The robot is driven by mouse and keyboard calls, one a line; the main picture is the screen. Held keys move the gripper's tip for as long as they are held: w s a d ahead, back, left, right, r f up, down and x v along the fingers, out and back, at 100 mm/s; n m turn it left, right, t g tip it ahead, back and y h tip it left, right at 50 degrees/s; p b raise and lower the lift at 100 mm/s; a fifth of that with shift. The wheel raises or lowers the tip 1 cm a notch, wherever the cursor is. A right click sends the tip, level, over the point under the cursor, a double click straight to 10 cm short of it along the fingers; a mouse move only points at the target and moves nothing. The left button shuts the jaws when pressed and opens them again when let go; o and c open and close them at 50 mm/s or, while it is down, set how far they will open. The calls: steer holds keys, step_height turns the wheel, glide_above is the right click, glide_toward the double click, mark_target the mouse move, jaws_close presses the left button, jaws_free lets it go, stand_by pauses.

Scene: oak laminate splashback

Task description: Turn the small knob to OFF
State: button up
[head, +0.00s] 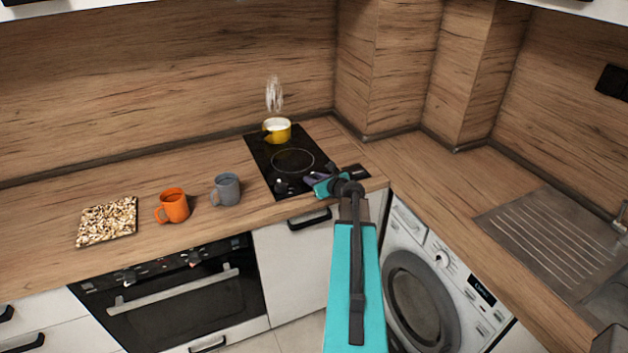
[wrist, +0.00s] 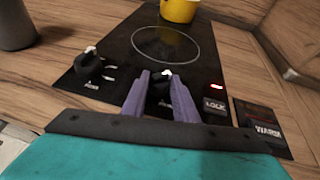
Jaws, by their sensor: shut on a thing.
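The black two-burner cooktop (head: 262,156) is set in the wooden counter, with its knobs along the front edge. In the wrist view, my gripper (wrist: 160,82) has its two purple fingers on either side of a black knob (wrist: 160,92) with a white pointer mark, and is shut on it. The fingers hide much of this knob and any marks around it. A second black knob (wrist: 90,67) with a white mark stands to its left, apart from the fingers. In the head view, my gripper (head: 309,178) is over the cooktop's front right.
A steaming yellow pot (head: 277,131) stands on the rear burner. A red light (wrist: 217,87), a LOCK panel (wrist: 215,105) and a WARN panel (wrist: 267,130) lie right of the fingers. A grey mug (head: 227,190) and an orange mug (head: 174,206) stand left of the cooktop.

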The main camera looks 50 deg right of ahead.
steer(key=shift+d+n+y, duration=0.2)
steer(key=shift+n+y, duration=0.1)
steer(key=shift+n, duration=0.1)
steer(key=shift+d+n+y+b, duration=0.2)
steer(key=shift+n+y+b, duration=0.25)
steer(key=shift+n+y, duration=0.65)
steer(key=shift+d+n+y+b, duration=0.2)
steer(key=shift+n+y+b, duration=0.25)
steer(key=shift+n+y, duration=0.65)
steer(key=shift+w+d+n+g+y, duration=0.15)
steer(key=shift+n+g+y, duration=0.15)
steer(key=shift+n+y, duration=0.7)
steer(key=shift+s+d+n+g+y, duration=0.1)
steer(key=shift+n+g+y, duration=0.2)
steer(key=shift+n+y, duration=0.7)
steer(key=shift+w+y, duration=0.1)
steer(key=shift+y, duration=0.5)
steer(key=shift+a+n+g+y, duration=0.1)
steer(key=shift+n+g+y, duration=0.2)
steer(key=shift+g, duration=0.1)
steer(key=o, duration=1)
